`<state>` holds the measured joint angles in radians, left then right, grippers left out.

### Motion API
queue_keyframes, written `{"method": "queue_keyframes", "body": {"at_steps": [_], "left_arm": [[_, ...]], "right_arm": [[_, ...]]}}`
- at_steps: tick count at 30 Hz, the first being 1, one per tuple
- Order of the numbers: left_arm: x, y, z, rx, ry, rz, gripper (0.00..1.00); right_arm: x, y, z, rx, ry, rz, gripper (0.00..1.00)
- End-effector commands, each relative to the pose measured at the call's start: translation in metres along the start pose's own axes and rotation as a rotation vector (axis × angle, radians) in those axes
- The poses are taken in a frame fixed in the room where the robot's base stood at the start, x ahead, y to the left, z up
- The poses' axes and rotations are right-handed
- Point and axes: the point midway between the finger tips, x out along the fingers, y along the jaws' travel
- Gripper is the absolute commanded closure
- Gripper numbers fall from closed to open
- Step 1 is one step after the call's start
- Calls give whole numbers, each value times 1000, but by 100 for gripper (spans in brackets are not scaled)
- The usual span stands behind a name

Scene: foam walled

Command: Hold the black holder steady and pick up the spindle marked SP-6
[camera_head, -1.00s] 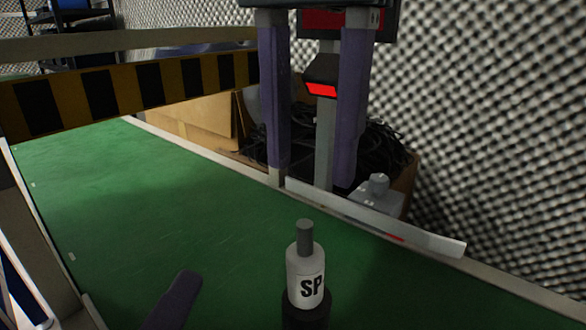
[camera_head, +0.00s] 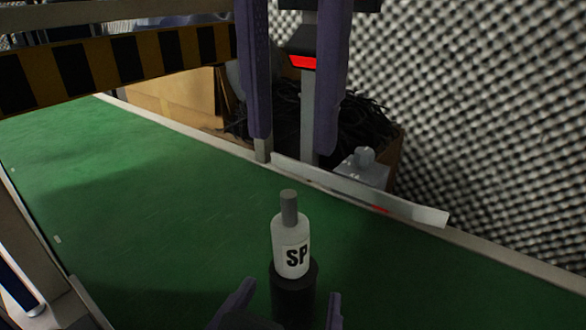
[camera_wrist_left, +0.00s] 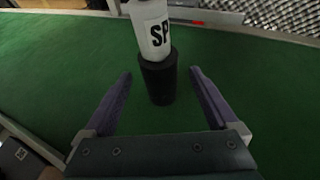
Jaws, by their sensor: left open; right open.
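The white spindle (camera_head: 291,247) has a grey top pin and a label reading "SP"; the rest of its marking is out of sight. It stands upright in the black holder (camera_head: 294,291) on the green surface. Both also show in the left wrist view, the spindle (camera_wrist_left: 151,28) cut off at the top and the holder (camera_wrist_left: 158,80) beneath it. My left gripper (camera_head: 288,296) is open, with its fingers on either side of the holder and apart from it; in the left wrist view its fingers (camera_wrist_left: 161,80) flank the holder. My right gripper (camera_head: 296,150) is open and empty, above and beyond the spindle.
The green surface (camera_head: 130,190) is clear to the left. A pale rail (camera_head: 360,190) runs along its far edge, with a grey box (camera_head: 362,172) behind it. A yellow-black striped beam (camera_head: 120,68) crosses the upper left. A foam wall (camera_head: 480,130) stands at the right.

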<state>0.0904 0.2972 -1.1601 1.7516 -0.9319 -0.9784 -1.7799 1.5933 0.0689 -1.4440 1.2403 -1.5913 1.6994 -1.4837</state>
Motion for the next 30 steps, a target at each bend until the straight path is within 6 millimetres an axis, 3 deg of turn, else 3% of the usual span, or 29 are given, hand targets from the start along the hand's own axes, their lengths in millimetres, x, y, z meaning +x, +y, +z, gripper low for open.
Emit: {"method": "queue_keyframes", "body": {"at_steps": [7, 18, 30], "left_arm": [[30, 0, 0, 0, 0, 1, 7], [34, 0, 0, -2, 1, 0, 8], [34, 0, 0, -2, 1, 0, 53]], "right_arm": [[0, 0, 0, 0, 0, 0, 50], [0, 0, 0, 0, 0, 0, 50], [0, 0, 0, 0, 0, 0, 50]]}}
